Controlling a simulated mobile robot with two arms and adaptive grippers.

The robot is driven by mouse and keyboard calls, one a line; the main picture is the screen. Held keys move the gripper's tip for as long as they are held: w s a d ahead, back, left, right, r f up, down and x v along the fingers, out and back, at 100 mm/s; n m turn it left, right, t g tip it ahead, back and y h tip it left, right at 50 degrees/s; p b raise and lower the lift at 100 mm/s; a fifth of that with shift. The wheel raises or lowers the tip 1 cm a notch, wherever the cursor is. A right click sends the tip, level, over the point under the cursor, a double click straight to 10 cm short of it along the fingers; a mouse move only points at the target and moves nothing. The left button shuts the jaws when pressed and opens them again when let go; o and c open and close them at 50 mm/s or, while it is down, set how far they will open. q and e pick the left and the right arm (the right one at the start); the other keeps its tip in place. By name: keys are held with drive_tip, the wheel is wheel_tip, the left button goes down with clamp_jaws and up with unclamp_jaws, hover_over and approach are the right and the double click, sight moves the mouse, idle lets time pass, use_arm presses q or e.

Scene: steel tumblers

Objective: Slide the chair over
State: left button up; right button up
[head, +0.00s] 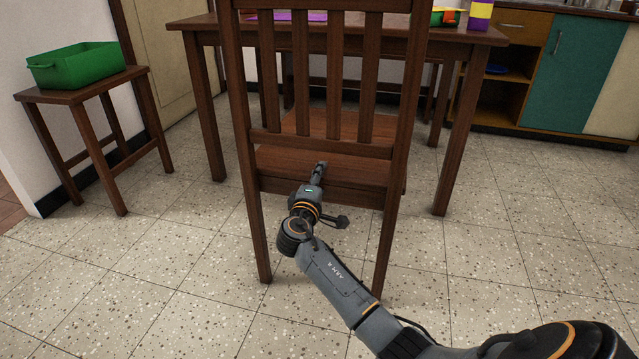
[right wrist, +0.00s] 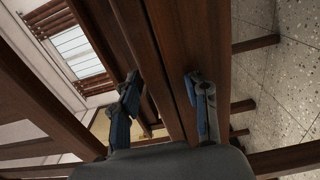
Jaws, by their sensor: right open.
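The dark brown wooden chair (head: 337,80) stands upright in the middle of the head view, its slatted back toward me and its seat toward the table. My right gripper (head: 320,172) is at seat height, between the two back posts and below the lowest back rail. In the right wrist view its two fingers (right wrist: 163,80) are apart, with brown wood (right wrist: 165,40) running between and beyond them. I cannot tell whether either finger touches the wood. My left gripper is in neither view.
A brown table (head: 190,22) stands just beyond the chair. A small stool (head: 75,95) with a green bin (head: 80,66) is at the left by the wall. A teal cabinet (head: 565,75) is at the back right.

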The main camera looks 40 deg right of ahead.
clamp_jaws()
drive_tip(key=shift+f, duration=0.25)
idle(0.5)
drive_tip(key=shift+d, duration=0.1)
